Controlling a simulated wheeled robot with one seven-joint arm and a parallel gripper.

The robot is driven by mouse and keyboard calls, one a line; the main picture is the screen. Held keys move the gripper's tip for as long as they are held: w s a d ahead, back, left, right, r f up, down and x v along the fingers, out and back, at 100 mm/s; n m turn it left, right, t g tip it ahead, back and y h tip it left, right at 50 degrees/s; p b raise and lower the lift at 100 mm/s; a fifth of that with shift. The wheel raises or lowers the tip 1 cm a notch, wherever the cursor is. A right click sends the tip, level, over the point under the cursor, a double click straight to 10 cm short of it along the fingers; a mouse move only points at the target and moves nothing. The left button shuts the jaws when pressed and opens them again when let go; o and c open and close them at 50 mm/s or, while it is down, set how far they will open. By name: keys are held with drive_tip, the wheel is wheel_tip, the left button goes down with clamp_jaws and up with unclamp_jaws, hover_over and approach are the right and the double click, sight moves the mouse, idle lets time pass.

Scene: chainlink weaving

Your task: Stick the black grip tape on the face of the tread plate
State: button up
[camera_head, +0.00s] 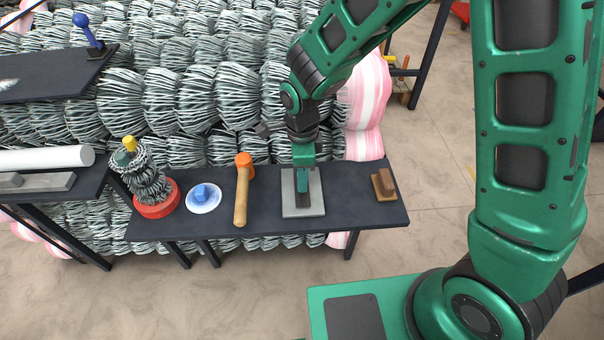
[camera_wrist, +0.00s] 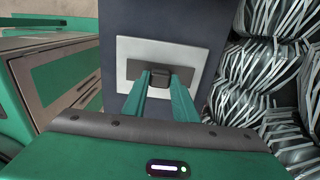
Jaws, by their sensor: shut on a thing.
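The tread plate (camera_head: 314,204) is a flat light-grey square on the dark bench. In the wrist view it shows as a pale plate (camera_wrist: 160,47) under my gripper. The black grip tape (camera_head: 301,201) is a dark strip over the middle of the plate; in the wrist view it lies crosswise as a dark rectangle (camera_wrist: 186,69). My gripper (camera_head: 302,186) points down over the plate, its green fingers shut on a small black block at the middle of the tape. I cannot tell whether the tape touches the plate face.
On the same bench (camera_head: 340,217) are a wooden-handled mallet (camera_head: 240,197), a blue-knobbed white disc (camera_head: 203,198), a red-based wire coil (camera_head: 157,209) and a brown block (camera_head: 384,184). Wire rolls (camera_head: 238,98) stand behind. Bare bench lies on both sides of the plate.

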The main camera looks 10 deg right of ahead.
drive_tip(key=o, duration=1.1)
drive_tip(key=shift+r, duration=0.1)
wheel_tip(320, 180, up, 11)
drive_tip(key=shift+f, duration=0.2)
drive_tip(key=s+d+r+n, duration=0.2)
drive_tip(key=d+r+n, duration=0.1)
drive_tip(key=d, duration=0.8)
drive_tip(key=s+d+r+n, duration=0.2)
drive_tip(key=d+r, duration=0.1)
drive_tip(key=d, duration=0.9)
drive_tip(key=s+d+n, duration=0.2)
drive_tip(key=s+d, duration=0.2)
drive_tip(key=s, duration=0.1)
drive_tip(key=s+d+r+n, duration=0.1)
drive_tip(key=s+d+n, duration=0.1)
drive_tip(key=s+d, duration=0.2)
drive_tip(key=s+d+n, duration=0.3)
drive_tip(key=s+d, duration=0.1)
drive_tip(key=s, duration=0.3)
drive_tip(key=shift+s+d+r, duration=0.15)
drive_tip(key=shift+s+r, duration=0.1)
drive_tip(key=shift+s, duration=0.15)
